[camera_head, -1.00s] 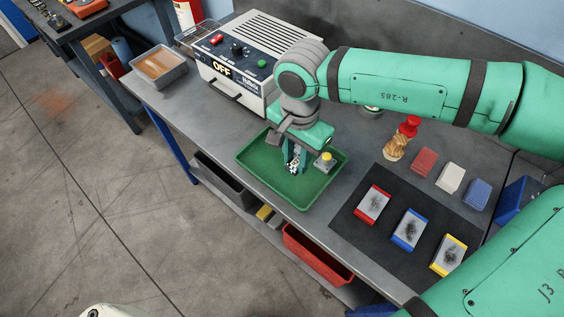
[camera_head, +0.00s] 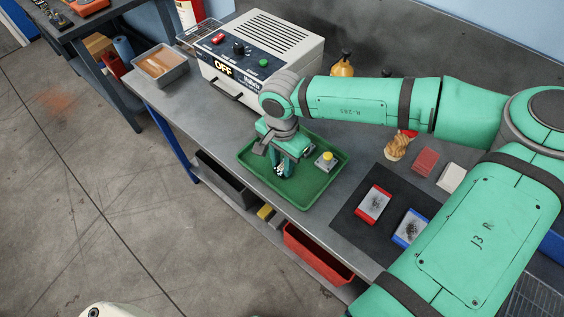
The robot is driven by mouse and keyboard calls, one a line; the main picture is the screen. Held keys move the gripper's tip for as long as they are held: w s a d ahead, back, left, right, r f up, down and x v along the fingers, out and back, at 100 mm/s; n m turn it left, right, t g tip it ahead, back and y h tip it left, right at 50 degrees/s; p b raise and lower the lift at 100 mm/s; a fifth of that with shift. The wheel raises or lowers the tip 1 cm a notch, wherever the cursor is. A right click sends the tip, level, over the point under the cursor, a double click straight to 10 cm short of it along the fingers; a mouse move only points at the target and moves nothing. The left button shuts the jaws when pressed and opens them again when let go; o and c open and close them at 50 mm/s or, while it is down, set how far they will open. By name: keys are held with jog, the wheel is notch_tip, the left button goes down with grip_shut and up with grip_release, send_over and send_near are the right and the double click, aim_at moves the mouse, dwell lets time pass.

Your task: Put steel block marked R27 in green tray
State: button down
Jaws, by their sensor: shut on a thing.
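The green tray (camera_head: 310,193) lies on the bench in the middle of the view. My gripper (camera_head: 281,172) points down inside the tray's left half. It is shut on a small block with black and white marks (camera_head: 280,171), mostly hidden between the fingers. I cannot read R27 on it, nor tell whether it touches the tray floor. A grey block with a yellow top (camera_head: 326,160) sits in the tray's right part, apart from my gripper; no marking on it is readable.
A power unit reading OFF (camera_head: 262,60) stands behind the tray. A dark mat (camera_head: 352,226) with red- and blue-edged blocks lies to the right, partly behind my arm. A wooden-handled brush (camera_head: 397,148) stands beyond. A red bin (camera_head: 318,257) is below the bench.

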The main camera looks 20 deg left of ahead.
aim_at(282, 166)
jog(key=c, duration=1.5)
grip_release()
jog(key=shift+f, duration=0.15)
jog(key=shift+o, duration=0.2)
notch_tip(282, 166, up, 12)
jog(key=shift+r, duration=0.2)
